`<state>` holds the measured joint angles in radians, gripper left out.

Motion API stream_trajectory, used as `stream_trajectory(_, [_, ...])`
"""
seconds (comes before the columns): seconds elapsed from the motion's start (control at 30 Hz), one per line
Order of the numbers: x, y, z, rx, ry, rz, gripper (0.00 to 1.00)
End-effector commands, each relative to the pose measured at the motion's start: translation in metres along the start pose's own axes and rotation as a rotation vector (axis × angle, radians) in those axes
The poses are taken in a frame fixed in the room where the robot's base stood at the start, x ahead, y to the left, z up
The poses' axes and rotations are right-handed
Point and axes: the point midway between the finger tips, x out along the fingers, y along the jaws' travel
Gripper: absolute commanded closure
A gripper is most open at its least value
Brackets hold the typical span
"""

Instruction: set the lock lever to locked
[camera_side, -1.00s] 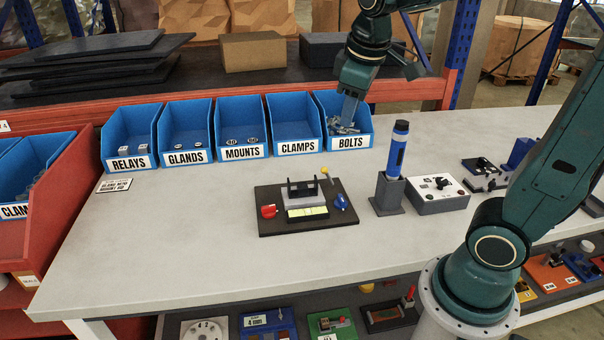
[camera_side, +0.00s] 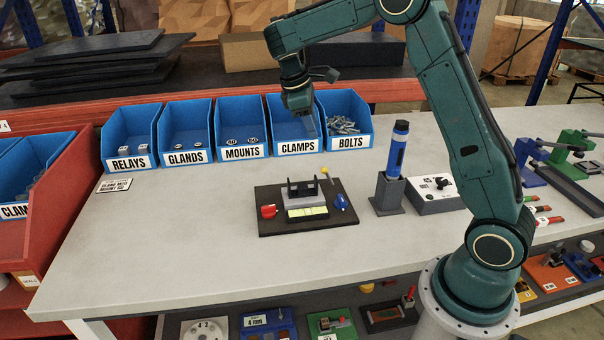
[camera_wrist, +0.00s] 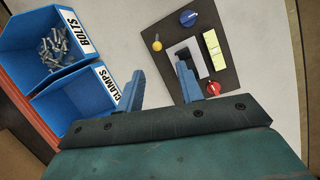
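A dark base plate (camera_side: 268,225) on the bench carries a grey block with a black bracket (camera_side: 303,188), a pale yellow strip (camera_side: 307,212), a red knob (camera_side: 268,211), a blue handle (camera_side: 341,202) and a thin yellow-tipped lever (camera_side: 325,171). I cannot tell which part is the lock lever or its setting. The wrist view also shows the red knob (camera_wrist: 212,88), the blue handle (camera_wrist: 188,18) and the yellow tip (camera_wrist: 156,45). My gripper (camera_wrist: 160,70) is open and empty, apart from the plate. In the side view it hangs at the CLAMPS bin (camera_side: 297,148).
Blue bins stand along the back, including the BOLTS bin (camera_side: 352,142) with loose bolts. Right of the plate are a grey holder (camera_side: 388,194) with an upright blue cylinder (camera_side: 398,150) and a switch box (camera_side: 437,205).

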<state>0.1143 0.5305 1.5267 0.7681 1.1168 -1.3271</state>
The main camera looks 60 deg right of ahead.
Motion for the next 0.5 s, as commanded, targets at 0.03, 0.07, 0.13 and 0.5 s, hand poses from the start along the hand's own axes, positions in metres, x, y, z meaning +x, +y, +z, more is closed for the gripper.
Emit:
stream_trajectory(0.03, [0.010,0.004,-0.006,-0.015,-0.019,-0.011,0.63])
stream_trajectory(0.07, [0.015,0.006,-0.008,-0.025,-0.029,-0.016,0.63])
stream_trajectory(0.13, [0.025,0.010,-0.013,-0.044,-0.047,-0.028,0.63])
stream_trajectory(0.5, [0.045,0.016,-0.022,-0.085,-0.082,-0.052,0.63])
